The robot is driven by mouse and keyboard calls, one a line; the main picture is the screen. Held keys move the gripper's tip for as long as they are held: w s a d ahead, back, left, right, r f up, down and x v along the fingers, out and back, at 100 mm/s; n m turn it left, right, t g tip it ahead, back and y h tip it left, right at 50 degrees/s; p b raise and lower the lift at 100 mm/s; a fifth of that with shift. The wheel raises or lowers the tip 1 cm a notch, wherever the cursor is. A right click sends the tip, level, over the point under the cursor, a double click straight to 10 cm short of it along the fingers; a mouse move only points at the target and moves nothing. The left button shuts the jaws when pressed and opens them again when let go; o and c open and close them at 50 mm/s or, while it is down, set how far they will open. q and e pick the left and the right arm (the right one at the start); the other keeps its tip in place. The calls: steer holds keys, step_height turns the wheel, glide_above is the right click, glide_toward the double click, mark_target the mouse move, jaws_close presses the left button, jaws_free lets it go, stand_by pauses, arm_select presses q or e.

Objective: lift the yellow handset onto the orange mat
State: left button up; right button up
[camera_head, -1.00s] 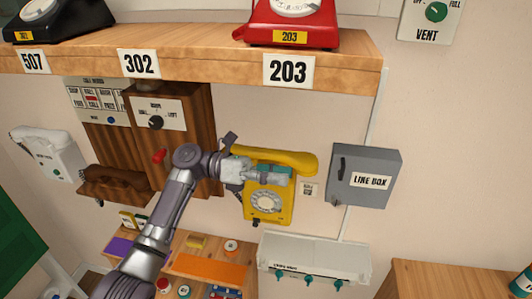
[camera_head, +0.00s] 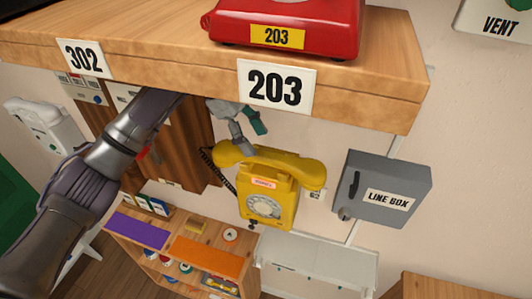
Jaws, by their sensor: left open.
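The yellow handset (camera_head: 290,168) lies across the top of the yellow wall phone (camera_head: 277,186), above its dial. The orange mat (camera_head: 207,256) lies on top of a low wooden shelf unit, below and left of the phone. My left gripper (camera_head: 253,141) is open and empty, just above the left part of the handset. Its grey finger is close to the handset; I cannot tell whether they touch. The high shelf hides part of my left wrist. My right gripper is not in view.
A wooden shelf (camera_head: 170,68) with a red phone (camera_head: 285,30) overhangs my gripper. A grey line box (camera_head: 385,184) is right of the yellow phone. A purple mat (camera_head: 136,230) lies left of the orange one. A white unit (camera_head: 318,258) is below the phone.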

mark_target(264, 154)
arm_select(q)
steer(key=x, duration=0.5)
steer(key=shift+s+d+f, duration=0.1)
steer(key=shift+s+d, duration=0.05)
steer(key=shift+s, duration=0.3)
steer(key=shift+w+d+f, duration=0.1)
steer(key=shift+d+f, duration=0.2)
steer(key=shift+f, duration=0.15)
steer(key=shift+a, duration=0.1)
steer(key=shift+r, duration=0.1)
steer(key=c, duration=0.3)
jaws_close()
